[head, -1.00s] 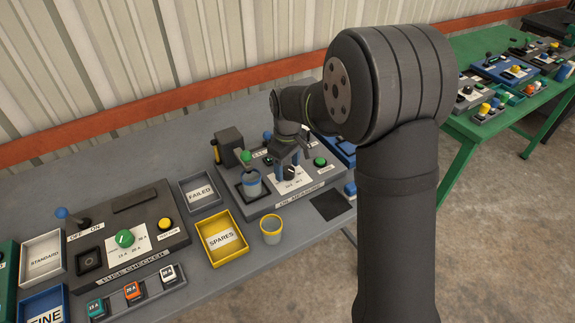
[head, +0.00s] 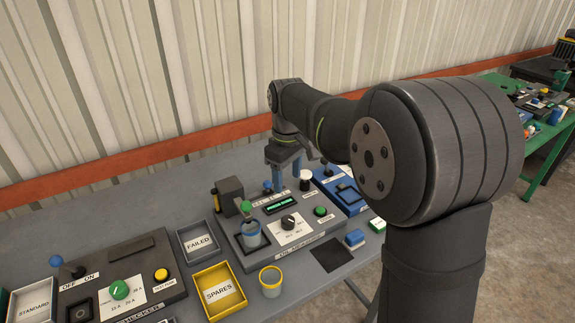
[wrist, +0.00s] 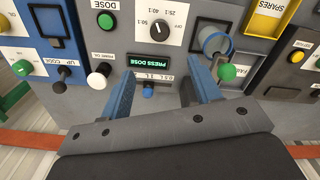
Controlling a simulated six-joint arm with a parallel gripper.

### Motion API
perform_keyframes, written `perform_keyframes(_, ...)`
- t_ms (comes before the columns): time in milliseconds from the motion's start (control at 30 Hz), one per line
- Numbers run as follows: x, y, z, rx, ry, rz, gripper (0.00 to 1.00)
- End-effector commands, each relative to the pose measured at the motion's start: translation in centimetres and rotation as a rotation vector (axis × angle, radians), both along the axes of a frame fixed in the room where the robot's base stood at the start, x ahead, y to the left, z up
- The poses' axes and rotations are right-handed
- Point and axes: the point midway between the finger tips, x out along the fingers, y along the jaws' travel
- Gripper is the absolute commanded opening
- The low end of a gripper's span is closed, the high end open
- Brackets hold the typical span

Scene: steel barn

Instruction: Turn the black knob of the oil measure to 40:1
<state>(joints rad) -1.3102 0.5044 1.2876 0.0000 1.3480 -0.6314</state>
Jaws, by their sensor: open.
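The oil measure (head: 262,262) is a grey console on the bench, with its black knob (head: 288,222) on a white dial plate. In the wrist view the black knob (wrist: 162,28) is bare, among the 50:1, 25:1 and 40:1 marks; I cannot tell surely which mark its white line meets. The display (wrist: 160,59) reads PRESS DOSE in green. My gripper (head: 282,180) is open and empty, above the back part of the console, apart from the knob. Its blue fingers (wrist: 160,85) are spread on either side of the display in the wrist view.
A green DOSE button (wrist: 105,20), a white knob (wrist: 98,76) and a blue-topped lever (wrist: 148,90) are close by. A cup (head: 250,232) stands in the console's left bay. SPARES (head: 220,292) and FAILED (head: 199,240) trays lie left. A dark mat (head: 332,255) lies right.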

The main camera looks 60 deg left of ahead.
Motion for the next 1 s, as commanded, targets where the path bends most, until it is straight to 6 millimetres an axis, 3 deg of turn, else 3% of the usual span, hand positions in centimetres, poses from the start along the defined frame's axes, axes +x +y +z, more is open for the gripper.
perform_keyframes(100, 0.0, 0.1, 1.9, 0.002, 0.0, 0.0, 0.57)
perform_keyframes(300, 0.0, 0.0, 3.2, 0.0, 0.0, 0.0, 0.57)
perform_keyframes(1000, 0.0, 0.0, 2.9, -0.001, 0.001, 0.0, 0.57)
